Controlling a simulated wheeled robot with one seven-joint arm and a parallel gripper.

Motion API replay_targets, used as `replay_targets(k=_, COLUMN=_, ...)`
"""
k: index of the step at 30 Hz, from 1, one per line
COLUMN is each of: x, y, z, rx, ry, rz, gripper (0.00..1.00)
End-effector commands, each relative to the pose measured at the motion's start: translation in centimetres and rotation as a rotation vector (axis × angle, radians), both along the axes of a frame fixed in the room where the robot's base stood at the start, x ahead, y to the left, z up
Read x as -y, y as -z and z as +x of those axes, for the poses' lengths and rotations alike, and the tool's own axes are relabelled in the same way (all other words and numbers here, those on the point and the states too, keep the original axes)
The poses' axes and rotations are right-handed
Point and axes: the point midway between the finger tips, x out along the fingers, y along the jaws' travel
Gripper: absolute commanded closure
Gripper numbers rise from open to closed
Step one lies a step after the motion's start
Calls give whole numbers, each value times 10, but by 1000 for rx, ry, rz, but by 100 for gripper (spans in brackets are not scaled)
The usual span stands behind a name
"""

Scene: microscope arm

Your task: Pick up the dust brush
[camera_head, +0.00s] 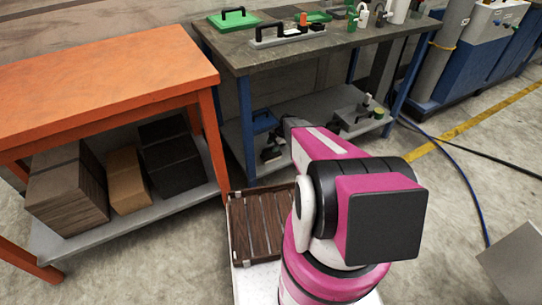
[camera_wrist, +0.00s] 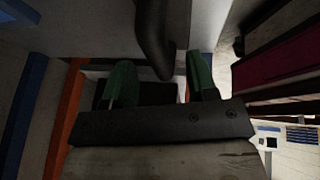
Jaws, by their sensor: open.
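I cannot pick out the dust brush with certainty in either view. In the wrist view a dark, smooth, curved piece (camera_wrist: 153,38) hangs from the top, beyond and between my fingertips; it may be a handle. My gripper (camera_wrist: 161,82) is open, its two green fingers apart with nothing held between them. In the head view my pink and black arm reaches toward the lower shelf (camera_head: 233,140) of the grey workbench, and my gripper is mostly hidden behind the arm. A blue item (camera_head: 265,121) lies on that shelf.
The workbench top (camera_head: 290,58) carries green pieces and a grey tray (camera_head: 287,37) with a black handle. A grey piece (camera_head: 360,121) sits on the lower shelf's right. An orange table (camera_head: 100,80) with boxes below stands left. Blue bench legs (camera_head: 246,130) flank the shelf. Cables cross the right floor.

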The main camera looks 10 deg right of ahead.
Motion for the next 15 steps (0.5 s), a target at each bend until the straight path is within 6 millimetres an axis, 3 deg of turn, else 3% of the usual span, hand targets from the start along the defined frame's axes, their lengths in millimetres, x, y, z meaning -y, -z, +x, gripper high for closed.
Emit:
replay_targets(k=5, x=-9, y=22, z=2, rx=0, ry=0, rz=0, gripper=47)
replay_targets(k=12, x=-10, y=24, z=1, rx=0, ry=1, rz=0, gripper=47)
replay_targets(k=13, x=-10, y=24, z=1, rx=0, ry=1, rz=0, gripper=54)
replay_targets(k=15, x=-10, y=24, z=1, rx=1, ry=0, rz=0, gripper=77)
